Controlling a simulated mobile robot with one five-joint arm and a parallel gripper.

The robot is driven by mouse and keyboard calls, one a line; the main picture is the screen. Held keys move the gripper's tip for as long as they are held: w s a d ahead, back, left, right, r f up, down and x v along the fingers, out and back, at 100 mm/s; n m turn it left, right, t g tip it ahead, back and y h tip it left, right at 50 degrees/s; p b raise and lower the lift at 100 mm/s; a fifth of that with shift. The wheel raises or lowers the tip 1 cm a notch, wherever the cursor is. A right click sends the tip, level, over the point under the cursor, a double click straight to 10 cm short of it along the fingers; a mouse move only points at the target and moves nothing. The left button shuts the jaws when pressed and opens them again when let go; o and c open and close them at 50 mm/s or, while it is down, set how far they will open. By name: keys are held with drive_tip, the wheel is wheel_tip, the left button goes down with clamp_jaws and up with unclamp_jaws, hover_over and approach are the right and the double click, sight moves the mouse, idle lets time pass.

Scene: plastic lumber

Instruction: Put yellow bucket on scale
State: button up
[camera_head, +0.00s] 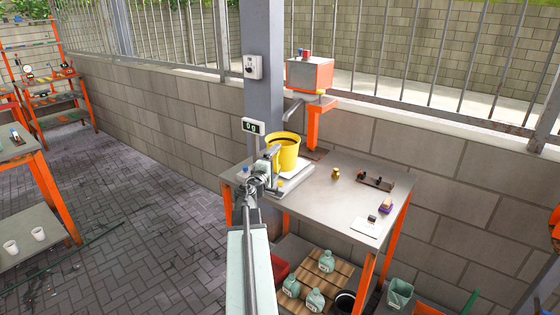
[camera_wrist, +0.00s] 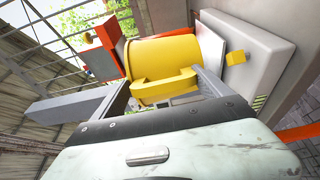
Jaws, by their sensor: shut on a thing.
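The yellow bucket (camera_head: 288,153) is upright at the left part of the workbench, over the pale flat scale (camera_head: 297,186). My gripper (camera_head: 274,157) is at the bucket's near left side, shut on it. In the wrist view the bucket (camera_wrist: 180,58) lies sideways in the picture, with its yellow handle part between the fingers of my gripper (camera_wrist: 165,90). The scale's pale plate (camera_wrist: 262,62) shows beside the bucket's base. I cannot tell whether the base touches it. The display (camera_head: 252,127) on the post seems to read 0 g.
An orange and grey machine (camera_head: 312,80) stands behind the bucket. The workbench (camera_head: 342,205) holds a small brass piece (camera_head: 335,173) and a dark tool holder (camera_head: 375,181) at right. A grey post (camera_head: 262,75) rises close behind.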

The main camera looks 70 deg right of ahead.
drive_tip(key=w+d, duration=0.1)
drive_tip(key=d, duration=0.3)
drive_tip(key=w+d, duration=0.1)
drive_tip(key=d, duration=0.3)
drive_tip(key=w+d+f+b, duration=0.1)
drive_tip(key=d, duration=0.3)
drive_tip(key=shift+w+f, duration=0.1)
drive_tip(key=shift+w, duration=0.2)
wheel_tip(320, 180, down, 4)
drive_tip(key=b, duration=0.4)
drive_tip(key=shift+a, duration=0.1)
drive_tip(key=shift+r+p, duration=0.25)
drive_tip(key=shift+p, duration=0.05)
drive_tip(key=shift+f, duration=0.25)
drive_tip(key=o, duration=1.9)
drive_tip(key=shift+r, duration=0.25)
drive_tip(key=a, duration=1.2)
drive_tip(key=shift+w, duration=0.1)
